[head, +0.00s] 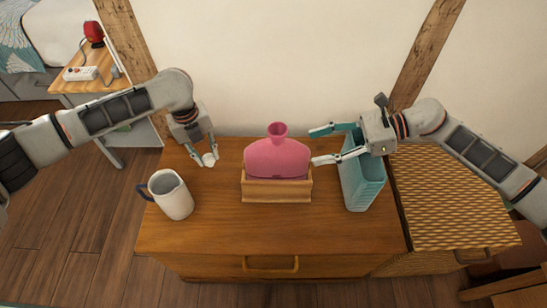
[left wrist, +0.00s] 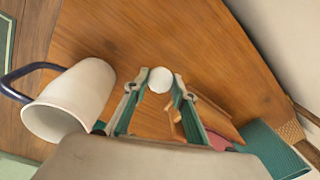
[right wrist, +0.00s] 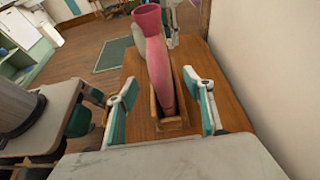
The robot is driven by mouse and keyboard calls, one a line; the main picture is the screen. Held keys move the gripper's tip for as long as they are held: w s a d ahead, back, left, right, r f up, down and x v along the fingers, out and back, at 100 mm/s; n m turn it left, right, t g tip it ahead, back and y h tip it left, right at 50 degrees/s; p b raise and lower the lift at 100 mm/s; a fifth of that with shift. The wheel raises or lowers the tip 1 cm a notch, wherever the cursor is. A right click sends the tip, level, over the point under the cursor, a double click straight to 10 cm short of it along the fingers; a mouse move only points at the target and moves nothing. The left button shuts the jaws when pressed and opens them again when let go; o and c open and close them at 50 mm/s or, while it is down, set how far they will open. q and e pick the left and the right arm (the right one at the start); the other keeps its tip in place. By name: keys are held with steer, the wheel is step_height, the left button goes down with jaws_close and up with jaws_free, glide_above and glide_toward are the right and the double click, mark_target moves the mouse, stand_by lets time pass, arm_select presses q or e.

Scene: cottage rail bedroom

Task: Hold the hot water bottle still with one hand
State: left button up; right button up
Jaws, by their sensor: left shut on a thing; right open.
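The pink hot water bottle (head: 277,158) stands upright in a wooden holder (head: 276,196) on the dresser, its open-looking neck at the top. My right gripper (head: 321,146) is open just right of the bottle. In the right wrist view the bottle (right wrist: 160,75) rises ahead, between the lines of the two spread fingers (right wrist: 163,108), and no contact shows. My left gripper (head: 207,157) is left of the bottle, shut on a small round white piece (left wrist: 160,80) that looks like a stopper. In the left wrist view the bottle is mostly hidden behind a finger.
A white jug (head: 172,197) with a dark handle stands at the dresser's left. A teal basket (head: 366,186) stands right of the bottle, under my right gripper. A woven-topped cabinet (head: 450,205) adjoins on the right. The dresser's front (head: 270,236) is clear; a wall rises behind.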

mark_target(277, 156)
steer(key=shift+w, duration=0.1)
steer(key=shift+x, duration=3.4)
steer(key=shift+s+x, duration=0.2)
steer(key=shift+x, duration=2.45)
steer(key=shift+c, duration=0.4)
jaws_close()
steer(key=shift+r, duration=0.2)
